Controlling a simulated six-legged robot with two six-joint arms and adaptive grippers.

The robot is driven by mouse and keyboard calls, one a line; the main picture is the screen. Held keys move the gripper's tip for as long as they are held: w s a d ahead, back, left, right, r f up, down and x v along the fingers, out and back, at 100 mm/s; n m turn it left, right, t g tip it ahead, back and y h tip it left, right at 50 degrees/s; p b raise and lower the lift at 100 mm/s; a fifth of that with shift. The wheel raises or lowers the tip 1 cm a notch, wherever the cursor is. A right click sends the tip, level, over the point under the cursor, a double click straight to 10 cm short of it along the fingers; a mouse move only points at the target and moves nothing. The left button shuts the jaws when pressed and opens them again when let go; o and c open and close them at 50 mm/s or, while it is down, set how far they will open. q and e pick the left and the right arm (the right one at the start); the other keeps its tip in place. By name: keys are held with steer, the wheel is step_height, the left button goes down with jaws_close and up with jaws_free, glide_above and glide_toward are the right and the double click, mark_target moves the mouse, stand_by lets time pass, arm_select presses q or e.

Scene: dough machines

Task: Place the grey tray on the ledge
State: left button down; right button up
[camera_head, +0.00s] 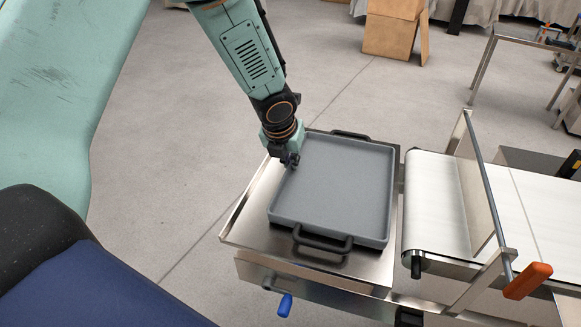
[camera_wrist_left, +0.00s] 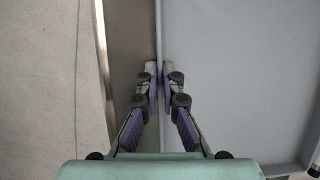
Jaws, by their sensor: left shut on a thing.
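The grey tray (camera_head: 335,190) is a shallow square pan with a black handle at its near side and another at its far side. It lies on the steel ledge (camera_head: 240,222) beside the conveyor and looks flat. My left gripper (camera_head: 290,163) is at the tray's left rim, near its far left corner. In the left wrist view my gripper's fingers (camera_wrist_left: 159,80) are closed on the rim, one on each side, and the tray (camera_wrist_left: 240,70) fills the right part. The steel ledge (camera_wrist_left: 128,50) shows to the left. My right gripper is not in view.
A white conveyor belt (camera_head: 437,205) with a metal guard and an orange handle (camera_head: 528,281) stands right of the ledge. A blue-handled lever (camera_head: 285,305) sticks out below the ledge front. A cardboard box (camera_head: 393,35) stands farther back. The floor left of the ledge is clear.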

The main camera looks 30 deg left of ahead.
arm_select(q)
steer(key=shift+w+d+f, duration=0.15)
steer(key=shift+w+f, duration=0.05)
steer(key=shift+f, duration=0.1)
steer(key=shift+s, duration=0.1)
steer(key=shift+s+a, duration=0.1)
steer(key=shift+a, duration=0.1)
steer(key=c, duration=1.9)
jaws_free()
steer(key=shift+f, duration=0.1)
steer(key=o, duration=0.4)
steer(key=shift+d, duration=0.15)
